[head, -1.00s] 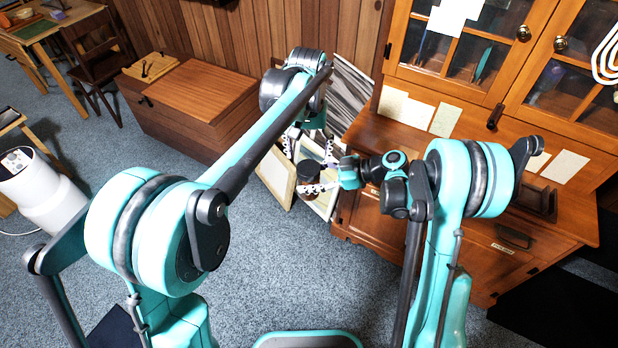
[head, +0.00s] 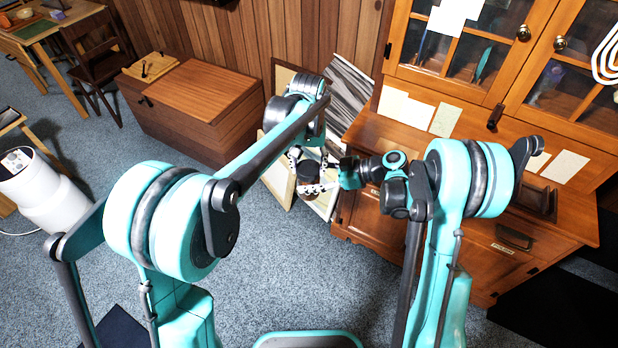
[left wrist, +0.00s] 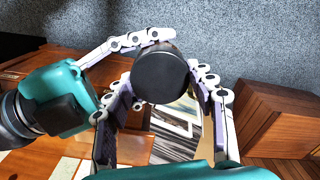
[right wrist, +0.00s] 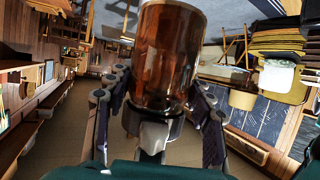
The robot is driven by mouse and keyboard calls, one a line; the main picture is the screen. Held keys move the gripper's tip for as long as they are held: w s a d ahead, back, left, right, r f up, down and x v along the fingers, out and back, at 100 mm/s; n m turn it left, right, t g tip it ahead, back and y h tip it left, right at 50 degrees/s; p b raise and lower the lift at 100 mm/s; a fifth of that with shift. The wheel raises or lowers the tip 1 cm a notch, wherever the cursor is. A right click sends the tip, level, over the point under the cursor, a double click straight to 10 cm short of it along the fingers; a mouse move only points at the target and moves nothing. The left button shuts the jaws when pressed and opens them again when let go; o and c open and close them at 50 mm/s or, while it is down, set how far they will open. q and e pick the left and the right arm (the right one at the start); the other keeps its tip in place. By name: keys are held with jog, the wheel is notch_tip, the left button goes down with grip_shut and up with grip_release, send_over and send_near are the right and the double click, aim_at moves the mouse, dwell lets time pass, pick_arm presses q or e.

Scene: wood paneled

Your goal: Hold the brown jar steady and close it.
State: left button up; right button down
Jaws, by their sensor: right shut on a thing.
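The left wrist view looks down on the round black lid (left wrist: 160,75), which hides most of the jar. My left gripper (head: 310,160) is open, with one finger on each side of the lid and a visible gap on the left. I cannot tell how tightly the lid sits.
A wooden cabinet (head: 385,215) stands close behind my right gripper. Framed panels (head: 280,172) lean against the wall behind the jar. A wooden chest (head: 185,105) stands to the left. The carpet (head: 290,270) in front is clear.

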pick_arm(q)
jog(key=o, duration=1.4)
notch_tip(320, 180, up, 12)
jog(key=shift+r, duration=0.1)
jog(key=shift+a, duration=0.1)
